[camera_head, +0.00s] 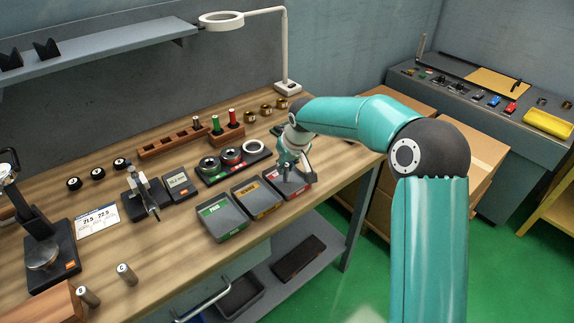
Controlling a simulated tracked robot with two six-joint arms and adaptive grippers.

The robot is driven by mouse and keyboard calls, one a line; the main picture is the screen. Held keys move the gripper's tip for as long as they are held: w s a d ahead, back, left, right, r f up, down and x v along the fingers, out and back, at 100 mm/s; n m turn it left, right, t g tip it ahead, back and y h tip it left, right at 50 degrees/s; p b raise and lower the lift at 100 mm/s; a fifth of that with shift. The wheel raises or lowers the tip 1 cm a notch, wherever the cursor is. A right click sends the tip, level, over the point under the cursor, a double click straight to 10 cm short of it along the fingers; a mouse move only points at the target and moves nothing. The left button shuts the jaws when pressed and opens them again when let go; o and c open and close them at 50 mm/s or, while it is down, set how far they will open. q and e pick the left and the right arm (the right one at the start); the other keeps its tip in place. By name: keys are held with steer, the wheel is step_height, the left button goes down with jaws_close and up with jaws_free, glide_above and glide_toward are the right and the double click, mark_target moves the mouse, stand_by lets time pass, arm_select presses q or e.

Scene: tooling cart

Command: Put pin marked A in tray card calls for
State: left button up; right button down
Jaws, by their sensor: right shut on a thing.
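My right gripper (290,168) reaches in from the right and is low over the red-labelled tray (304,184). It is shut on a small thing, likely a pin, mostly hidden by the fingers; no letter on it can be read. The yellow-labelled tray (252,201) and the green-labelled tray (219,224) stand to its left in a row. The white card (97,220) on the bench shows 21.5 – 22.5. Two grey pins with marked tops, one pin (127,276) and another pin (89,297), stand at the front left. My left gripper is not in view.
A caliper-like gauge (143,192) and a small readout box (179,185) stand left of the trays. A wooden rack (175,143) and a dark holder with rings (233,164) lie behind them. A dial stand (48,255) is at left. The bench front centre is clear.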

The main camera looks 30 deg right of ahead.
steer(key=shift+f, duration=0.15)
steer(key=c, duration=1.1)
jaws_free()
steer(key=v, duration=1.2)
steer(key=shift+s+a+b, duration=0.1)
steer(key=shift+b, duration=0.25)
